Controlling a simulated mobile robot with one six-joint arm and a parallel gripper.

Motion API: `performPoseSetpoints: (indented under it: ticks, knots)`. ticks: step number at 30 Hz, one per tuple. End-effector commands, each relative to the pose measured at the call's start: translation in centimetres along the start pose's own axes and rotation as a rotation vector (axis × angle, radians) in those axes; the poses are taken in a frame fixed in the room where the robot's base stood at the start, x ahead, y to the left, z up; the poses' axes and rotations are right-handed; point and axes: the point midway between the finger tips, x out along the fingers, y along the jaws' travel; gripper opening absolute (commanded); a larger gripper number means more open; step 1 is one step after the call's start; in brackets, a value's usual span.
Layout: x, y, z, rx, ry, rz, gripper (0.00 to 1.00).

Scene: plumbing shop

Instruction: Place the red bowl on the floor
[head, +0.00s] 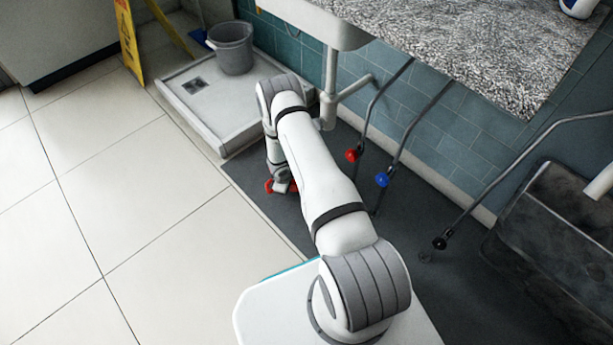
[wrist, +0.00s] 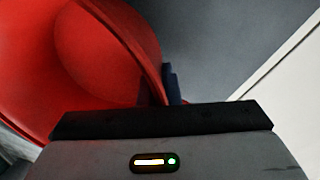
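The red bowl (wrist: 75,65) fills the left of the wrist view, tilted with its inside towards the camera. My gripper (wrist: 160,90) has its dark fingers at the bowl's rim, one on each side, and looks shut on it. In the head view only small red parts of the bowl (head: 283,187) show beside my gripper (head: 280,176), low over the edge of the dark floor strip (head: 255,205). My arm hides the rest. I cannot tell whether the bowl touches the floor (head: 150,210).
A grey bucket (head: 234,55) stands on a raised shower tray (head: 215,105) behind my gripper. Pipes with a red knob (head: 352,155) and a blue knob (head: 382,179) stand to the right, under a counter (head: 480,40). A yellow sign (head: 128,42) stands at the back left. Light tiles at left are clear.

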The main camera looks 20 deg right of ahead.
Motion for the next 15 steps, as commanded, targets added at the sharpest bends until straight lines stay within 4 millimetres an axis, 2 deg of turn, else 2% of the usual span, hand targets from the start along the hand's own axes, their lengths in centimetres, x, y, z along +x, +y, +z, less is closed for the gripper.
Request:
performPoseSetpoints:
  ticks: [1, 15]
  knots:
    - [0.2, 0.9, 0.5, 0.007, 0.001, 0.002, 0.0]
    - [1.1, 5.4, 3.0, 0.006, 0.001, 0.003, 0.0]
